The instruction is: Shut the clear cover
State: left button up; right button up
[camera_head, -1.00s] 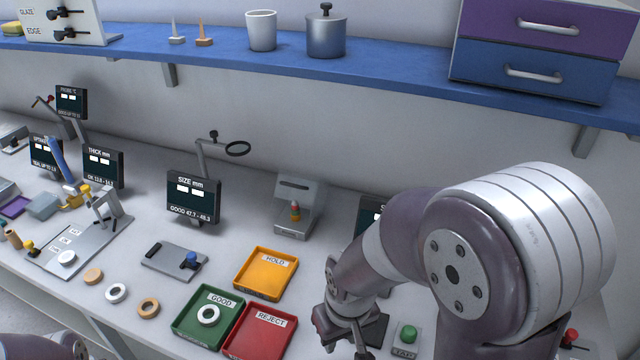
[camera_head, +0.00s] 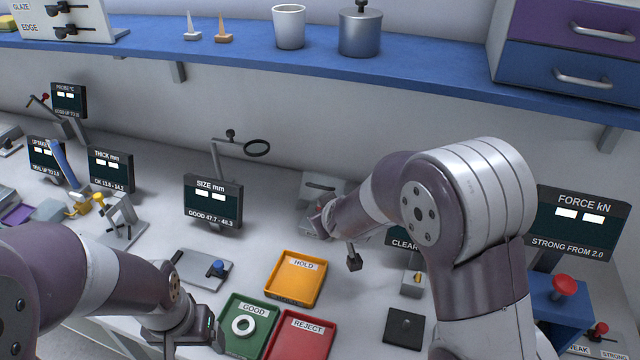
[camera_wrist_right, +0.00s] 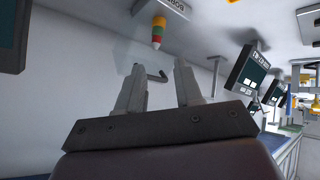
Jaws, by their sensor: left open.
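The small device (camera_head: 322,186) with the clear cover stands at the back of the bench, partly hidden by my right arm. I cannot tell how far the cover stands open. My right gripper (camera_wrist_right: 160,68) has its fingers apart, with the handle at the gap between the tips; contact is unclear. My left gripper (camera_head: 212,332) is open beside the green tray, at the lower left.
The orange HOLD tray (camera_head: 270,292), green GOOD tray (camera_head: 228,343) with a white ring (camera_head: 243,326), and red REJECT tray (camera_head: 275,350) lie in front. The SIZE display (camera_head: 212,203) stands left of the device. A FORCE display (camera_head: 582,222) and blue press (camera_head: 560,305) are at right.

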aim_at(314, 191)
jog(key=w+a+r+n+t+h+p, duration=0.3)
jog(key=w+a+t+h, duration=0.25)
jog(key=w+a, duration=0.35)
jog(key=s+a+f+g+h+p, duration=0.2)
jog(key=s+a+f+g+h, duration=0.1)
jog(key=s+h, duration=0.45)
jog(key=shift+n, duration=0.4)
jog(key=p+x, duration=0.1)
jog(key=x, duration=0.3)
jog(key=p+x, duration=0.1)
jog(key=x, duration=0.3)
jog(key=p+x, duration=0.1)
jog(key=x, duration=0.4)
jog(key=shift+s+d+f, duration=0.2)
jog(key=shift+s+f, duration=0.1)
jog(key=shift+f, duration=0.05)
grip_shut()
jog(key=shift+f, duration=0.1)
